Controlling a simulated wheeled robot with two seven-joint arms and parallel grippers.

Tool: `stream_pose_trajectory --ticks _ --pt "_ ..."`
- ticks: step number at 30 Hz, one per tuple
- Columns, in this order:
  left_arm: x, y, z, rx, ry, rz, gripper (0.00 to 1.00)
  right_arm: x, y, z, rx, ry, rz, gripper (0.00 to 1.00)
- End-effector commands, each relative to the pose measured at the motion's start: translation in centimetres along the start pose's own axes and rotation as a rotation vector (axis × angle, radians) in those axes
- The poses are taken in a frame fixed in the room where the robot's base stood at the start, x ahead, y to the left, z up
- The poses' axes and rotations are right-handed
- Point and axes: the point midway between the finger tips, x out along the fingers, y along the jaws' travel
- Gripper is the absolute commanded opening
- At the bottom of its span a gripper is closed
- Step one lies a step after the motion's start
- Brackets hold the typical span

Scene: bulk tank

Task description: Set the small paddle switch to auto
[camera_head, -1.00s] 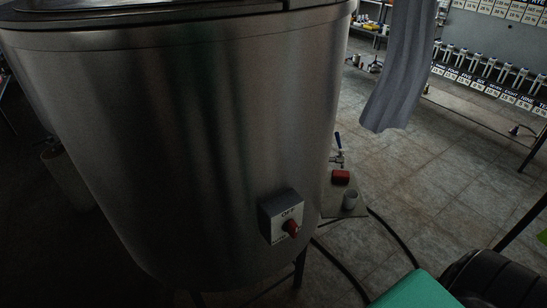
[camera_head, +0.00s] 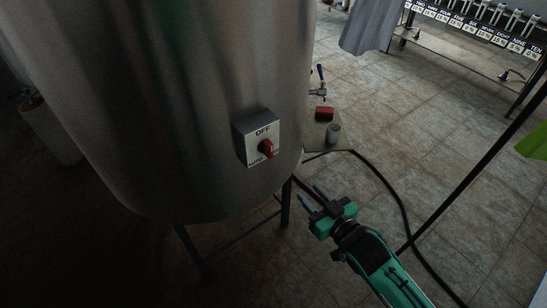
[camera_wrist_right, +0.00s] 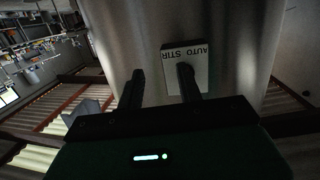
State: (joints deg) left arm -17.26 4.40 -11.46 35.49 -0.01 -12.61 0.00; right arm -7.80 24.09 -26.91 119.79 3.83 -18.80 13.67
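The switch box (camera_head: 241,140) is fixed low on the front of the steel tank (camera_head: 190,90). Its pale face reads OFF at the top and AUTO at the lower left. A red paddle (camera_head: 266,147) sticks out of the face; I cannot tell exactly where it points. My right gripper (camera_head: 313,195) is open and empty, below and right of the box, apart from it. In the right wrist view the face plate (camera_wrist_right: 200,70) reads AUTO STIR upside down behind the gripper fingers (camera_wrist_right: 160,84); the paddle is not distinguishable there. My left gripper is out of view.
Tank legs (camera_head: 285,204) stand below the box. A dark hose (camera_head: 385,185) crosses the tiled floor.

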Motion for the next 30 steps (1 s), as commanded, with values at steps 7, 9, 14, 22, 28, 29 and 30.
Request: stream_pose_trajectory --ticks 7,9,14,22,28,29,30 --pt "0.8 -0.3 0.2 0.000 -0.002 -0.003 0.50 -2.1 -3.0 -6.6 -0.003 0.124 -0.076 0.36" --pt "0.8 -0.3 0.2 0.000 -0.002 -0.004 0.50 -2.1 -3.2 -7.2 -0.003 0.133 -0.081 0.36" --pt "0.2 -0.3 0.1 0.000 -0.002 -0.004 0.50 -0.5 -3.4 -7.7 -0.003 0.135 -0.081 0.36" --pt "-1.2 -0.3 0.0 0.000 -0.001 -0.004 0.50 4.8 -3.8 -8.5 -0.003 0.135 -0.081 0.36" --pt "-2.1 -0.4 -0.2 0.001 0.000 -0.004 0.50 8.5 -4.1 -8.9 -0.003 0.133 -0.081 0.36" --pt "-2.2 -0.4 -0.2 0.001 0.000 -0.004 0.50 9.0 -4.2 -8.9 -0.003 0.133 -0.081 0.36" --pt "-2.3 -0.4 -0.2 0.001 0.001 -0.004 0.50 9.5 -4.2 -8.9 -0.004 0.133 -0.081 0.36"
